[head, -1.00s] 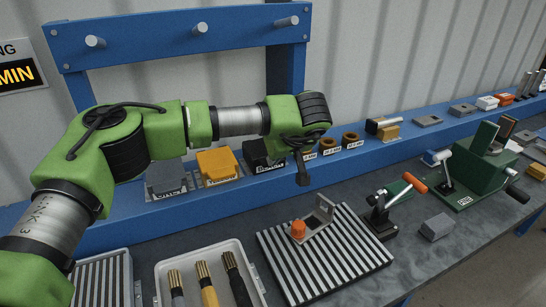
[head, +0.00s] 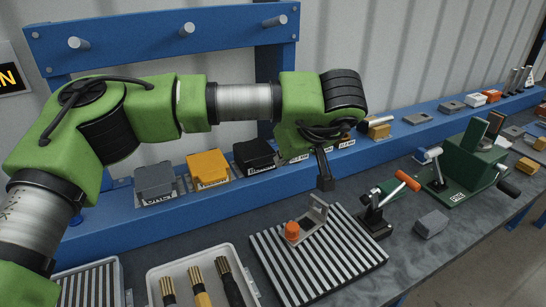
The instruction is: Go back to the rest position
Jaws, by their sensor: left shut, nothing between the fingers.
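My left arm comes in from the left, green and silver, and reaches across the blue shelf. My left gripper (head: 325,172) hangs down, black, above the back of the striped plate. It is shut with nothing between its fingers and is apart from the things below. On the striped plate (head: 345,262) stand a grey angled bracket (head: 315,215) and an orange knob-like piece (head: 292,229). My right gripper is not in view.
A white tray (head: 245,268) with several brushes stands at the front left. A toggle clamp with an orange handle (head: 408,181), a grey block (head: 431,224) and a green vise-like fixture (head: 460,170) are to the right. Grey, yellow (head: 208,168) and black bins line the blue shelf.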

